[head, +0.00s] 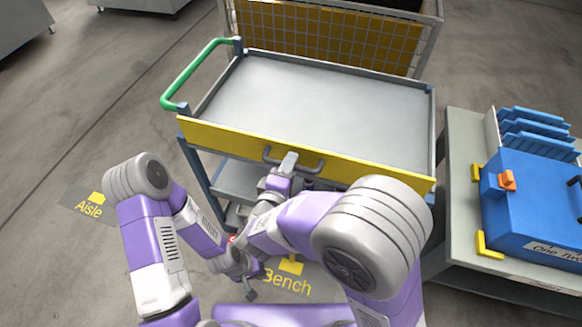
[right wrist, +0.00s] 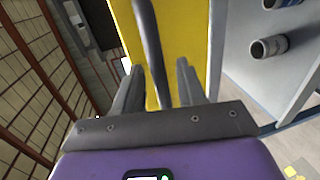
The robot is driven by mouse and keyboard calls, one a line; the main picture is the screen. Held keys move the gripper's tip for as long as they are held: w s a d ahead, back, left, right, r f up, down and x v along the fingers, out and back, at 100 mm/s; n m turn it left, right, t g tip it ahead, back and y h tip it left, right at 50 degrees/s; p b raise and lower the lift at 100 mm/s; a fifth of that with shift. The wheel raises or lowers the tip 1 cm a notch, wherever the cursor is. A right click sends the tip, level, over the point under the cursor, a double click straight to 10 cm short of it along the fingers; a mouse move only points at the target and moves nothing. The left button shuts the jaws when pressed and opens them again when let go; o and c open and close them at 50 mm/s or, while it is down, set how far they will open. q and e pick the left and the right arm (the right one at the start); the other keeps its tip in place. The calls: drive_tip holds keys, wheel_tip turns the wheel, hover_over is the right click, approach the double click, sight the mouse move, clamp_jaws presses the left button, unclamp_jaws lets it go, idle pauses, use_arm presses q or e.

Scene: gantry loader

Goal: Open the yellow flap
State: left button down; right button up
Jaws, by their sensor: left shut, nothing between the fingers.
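The yellow flap (head: 225,139) is the long front panel of a grey cart and stands upright along the tray's front edge. A grey bar handle (head: 314,166) is fixed to its middle. My right gripper (head: 289,160) is at the left part of this handle. In the right wrist view, the handle bar (right wrist: 148,40) runs between its two spread fingers (right wrist: 160,88), with a gap on the right side, and the yellow flap (right wrist: 185,35) lies behind. My left gripper (head: 250,291) is shut and empty, low in front of the cart and away from the flap.
The cart's grey tray (head: 320,95) is empty, with a green push handle (head: 195,70) at left. A mesh-sided bin (head: 330,30) stands behind. At right, a grey table (head: 455,150) bears a blue box (head: 530,205) with an orange latch (head: 507,181).

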drive_tip(key=shift+w+d+f, duration=0.1)
drive_tip(key=shift+w+d, duration=0.1)
drive_tip(key=shift+w, duration=0.4)
drive_tip(key=shift+c, duration=0.2)
clamp_jaws()
drive_tip(key=shift+s+a, duration=0.1)
